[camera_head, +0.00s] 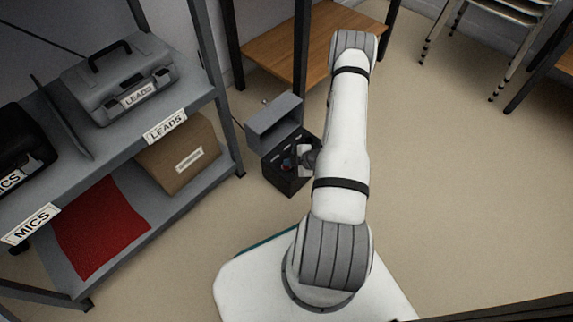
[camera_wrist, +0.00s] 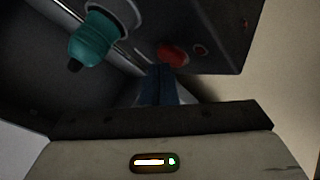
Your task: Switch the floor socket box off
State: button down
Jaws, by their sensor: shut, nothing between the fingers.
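The floor socket box (camera_head: 287,181) is a dark open box on the floor, with a raised grey lid (camera_head: 274,120). My arm reaches over to its right side, and my gripper (camera_head: 306,158) is at the box opening, small and partly hidden by the arm. In the wrist view a dark panel of the box (camera_wrist: 225,35) carries a round red button (camera_wrist: 172,54), with a small dim red spot right of it. A teal plug (camera_wrist: 92,40) sits to the left. The blue fingers of my gripper (camera_wrist: 158,72) are shut, with their tips just below the red button; I cannot tell whether they touch it.
A grey shelf (camera_head: 110,135) on the left holds a grey case (camera_head: 118,78), a cardboard box (camera_head: 180,153) and a red sheet (camera_head: 100,228). A wooden low shelf (camera_head: 275,50) stands behind the socket box. Stacked chairs (camera_head: 510,15) are at the far right; the floor (camera_head: 455,180) between is clear.

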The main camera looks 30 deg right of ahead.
jog(key=shift+r, duration=0.35)
notch_tip(320, 180, up, 6)
jog(key=p, duration=0.4)
jog(key=shift+f, duration=0.1)
dwell(0.4)
